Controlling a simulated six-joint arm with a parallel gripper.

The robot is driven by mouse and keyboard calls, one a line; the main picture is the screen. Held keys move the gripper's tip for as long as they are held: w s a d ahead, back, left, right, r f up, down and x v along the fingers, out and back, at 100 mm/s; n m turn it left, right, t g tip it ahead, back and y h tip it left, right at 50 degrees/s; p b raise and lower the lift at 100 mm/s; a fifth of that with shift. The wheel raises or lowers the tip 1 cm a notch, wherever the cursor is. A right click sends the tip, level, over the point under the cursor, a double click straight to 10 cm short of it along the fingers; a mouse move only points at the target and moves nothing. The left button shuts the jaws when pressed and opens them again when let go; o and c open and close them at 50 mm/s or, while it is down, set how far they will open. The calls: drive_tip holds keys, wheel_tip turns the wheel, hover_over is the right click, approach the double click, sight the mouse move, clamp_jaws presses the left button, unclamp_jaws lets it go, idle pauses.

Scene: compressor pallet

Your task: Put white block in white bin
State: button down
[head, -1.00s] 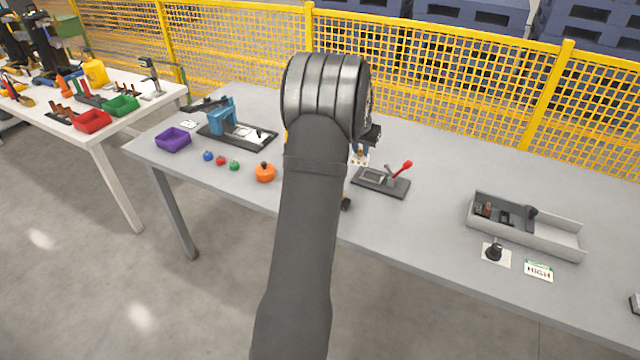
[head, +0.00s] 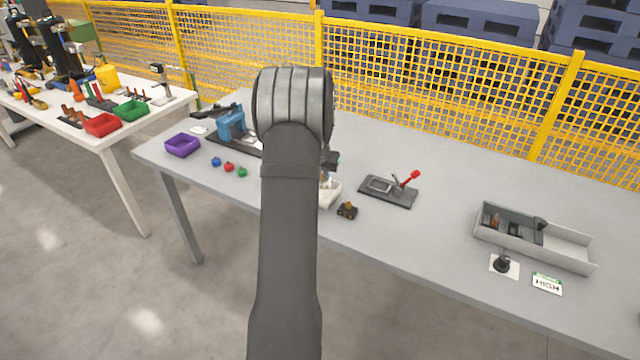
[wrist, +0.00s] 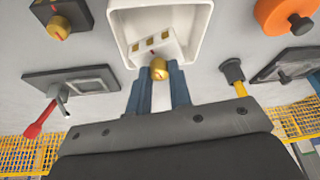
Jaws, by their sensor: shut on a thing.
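The white block (wrist: 150,45) has small gold parts on its face and a round gold knob. My gripper (wrist: 158,84) is shut on it, with a blue finger on each side of the knob. In the wrist view the block lies within the outline of the white bin (wrist: 200,38), near its lower wall; I cannot tell how deep it sits. In the head view the bin (head: 332,194) stands near the table's front edge, partly behind my arm. The fingers and block are mostly hidden there.
A black box with a gold knob (head: 347,211) stands right of the bin. A red-levered fixture (head: 388,190) lies farther right. The wrist view shows an orange round object (wrist: 285,15) and a black-handled tool (wrist: 233,74) beside the bin. A grey tray (head: 533,238) stands at far right.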

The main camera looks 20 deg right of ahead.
drive_tip(key=shift+w+a+f, duration=0.25)
drive_tip(key=shift+w+f, duration=0.05)
drive_tip(key=shift+f, duration=1.95)
drive_tip(key=c, duration=1.3)
unclamp_jaws()
drive_tip(key=shift+f, duration=0.15)
drive_tip(key=v, duration=1.2)
drive_tip(key=shift+s, duration=0.1)
